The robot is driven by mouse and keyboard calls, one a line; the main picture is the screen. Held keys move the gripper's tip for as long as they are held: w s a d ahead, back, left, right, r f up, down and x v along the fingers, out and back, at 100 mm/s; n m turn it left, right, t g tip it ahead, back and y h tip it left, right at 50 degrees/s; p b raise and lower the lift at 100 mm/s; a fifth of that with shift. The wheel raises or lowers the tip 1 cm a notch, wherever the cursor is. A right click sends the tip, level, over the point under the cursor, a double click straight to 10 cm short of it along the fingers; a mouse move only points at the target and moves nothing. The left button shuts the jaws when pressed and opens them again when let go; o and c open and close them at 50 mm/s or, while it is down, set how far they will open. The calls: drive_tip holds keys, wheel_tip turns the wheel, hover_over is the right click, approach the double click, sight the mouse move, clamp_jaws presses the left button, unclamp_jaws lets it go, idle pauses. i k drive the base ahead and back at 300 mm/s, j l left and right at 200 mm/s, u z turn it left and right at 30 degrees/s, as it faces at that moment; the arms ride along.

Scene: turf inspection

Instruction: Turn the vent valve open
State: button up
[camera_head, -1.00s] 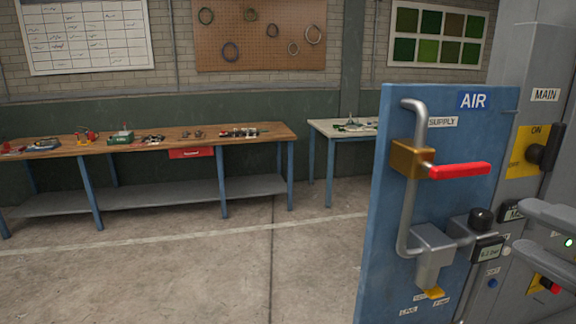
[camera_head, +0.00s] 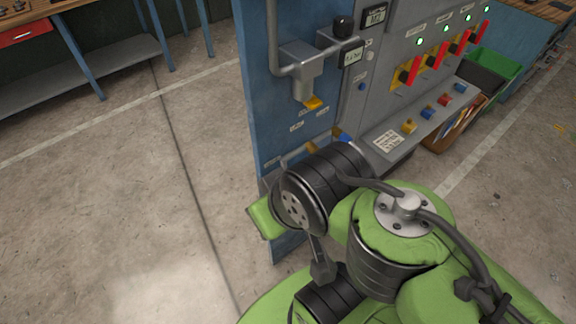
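A small yellow lever (camera_head: 314,103) sits under the grey filter unit (camera_head: 301,68) on the blue air panel (camera_head: 258,130). It looks like the vent valve, but the small labels (camera_head: 300,124) near it are too blurred to read. The lever points slightly down and to the right, and I cannot tell its setting. My green and black arm is folded in front of the panel's lower part, below the lever and apart from it in the picture. My gripper does not show. The arm hides part of the panel's lower right.
The grey cabinet (camera_head: 393,50) right of the panel carries several red-handled switches (camera_head: 437,55) with green lamps. A sloped ledge with coloured buttons (camera_head: 427,113) juts out below them. A green bin (camera_head: 497,62) stands beyond. The concrete floor (camera_head: 120,200) at left is clear.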

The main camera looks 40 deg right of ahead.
sight(314, 103)
drive_tip(key=l+z, duration=0.1)
drive_tip(key=z, duration=0.35)
drive_tip(key=k+l+z, duration=0.1)
drive_tip(key=z, duration=0.4)
drive_tip(key=l+u, duration=0.15)
drive_tip(key=u, duration=0.25)
drive_tip(key=k+l+u, duration=0.1)
drive_tip(key=u, duration=0.3)
drive_tip(key=l+u, duration=0.2)
drive_tip(key=u, duration=0.15)
drive_tip(key=k+u, duration=0.15)
drive_tip(key=u, duration=0.25)
drive_tip(key=l, duration=0.05)
